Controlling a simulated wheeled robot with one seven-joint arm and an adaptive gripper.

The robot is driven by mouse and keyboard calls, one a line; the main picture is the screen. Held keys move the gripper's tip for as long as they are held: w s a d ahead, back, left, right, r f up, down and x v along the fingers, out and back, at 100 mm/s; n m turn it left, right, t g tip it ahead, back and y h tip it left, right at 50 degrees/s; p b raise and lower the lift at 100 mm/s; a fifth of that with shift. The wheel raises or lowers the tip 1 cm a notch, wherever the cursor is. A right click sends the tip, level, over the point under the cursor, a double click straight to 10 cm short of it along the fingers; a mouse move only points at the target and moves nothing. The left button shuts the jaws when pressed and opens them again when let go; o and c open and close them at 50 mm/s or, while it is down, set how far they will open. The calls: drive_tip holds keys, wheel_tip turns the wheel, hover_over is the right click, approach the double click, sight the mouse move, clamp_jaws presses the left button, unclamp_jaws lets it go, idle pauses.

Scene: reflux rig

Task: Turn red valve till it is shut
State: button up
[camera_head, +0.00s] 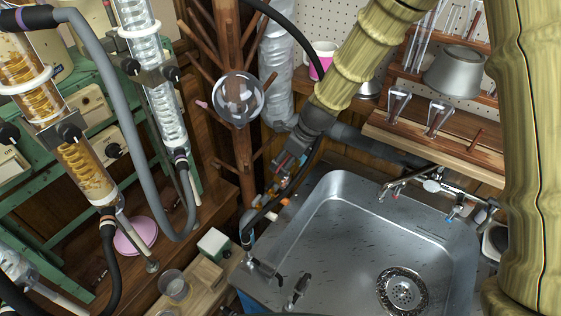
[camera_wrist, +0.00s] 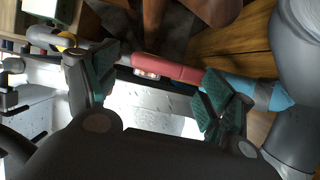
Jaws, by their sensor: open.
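The red valve's handle (camera_wrist: 172,70) shows in the wrist view as a rounded red bar on a dark pipe. My gripper (camera_wrist: 158,92) is open, its teal-padded fingers apart on the left and right of the red handle. The fingers appear nearer to the camera than the handle; I cannot tell whether either touches it. In the head view my gripper (camera_head: 283,176) hangs at the end of the bamboo-coloured arm, over the pipe left of the sink. There the red handle is too small and covered to make out clearly.
A blue handle (camera_wrist: 255,91) is close to the right finger. A metal sink (camera_head: 330,240) with a tap (camera_head: 415,183) lies right of the pipe. A wooden peg stand (camera_head: 238,160) with a round glass flask (camera_head: 238,97) stands close on the left. Glass condensers (camera_head: 150,85) stand farther left.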

drive_tip(key=shift+w+a+f, duration=0.15)
drive_tip(key=shift+f, duration=0.3)
drive_tip(key=shift+a+f, duration=0.25)
drive_tip(key=shift+f, duration=0.05)
drive_tip(key=shift+c, duration=0.5)
